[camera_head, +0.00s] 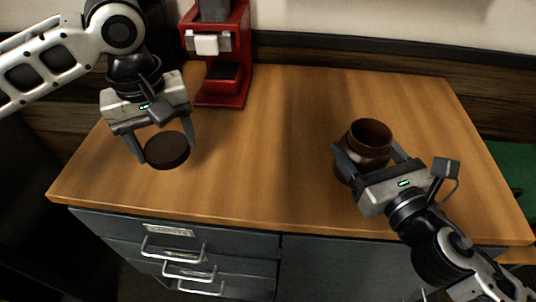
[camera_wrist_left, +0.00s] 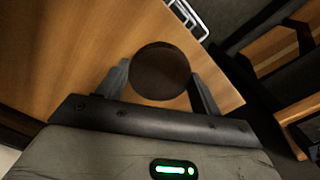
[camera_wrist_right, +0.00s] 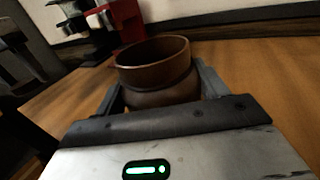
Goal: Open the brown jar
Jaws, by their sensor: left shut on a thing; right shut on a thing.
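The brown jar (camera_head: 371,136) is upright at the right of the table with its round mouth open and no lid on it. My right gripper (camera_head: 372,160) is shut on the jar's body from the front; the jar sits between the fingers in the right wrist view (camera_wrist_right: 158,75). The dark brown round lid (camera_head: 167,150) is apart from the jar, at the left of the table. My left gripper (camera_head: 164,148) is shut on the lid, which also shows between its fingers in the left wrist view (camera_wrist_left: 160,71). The lid appears held above the table.
A red brewer (camera_head: 222,60) with a white part stands at the back left of the wooden table (camera_head: 285,150). Grey drawers (camera_head: 185,250) with metal handles are below the front edge. The table's middle is clear. A green surface (camera_head: 515,165) shows at the far right.

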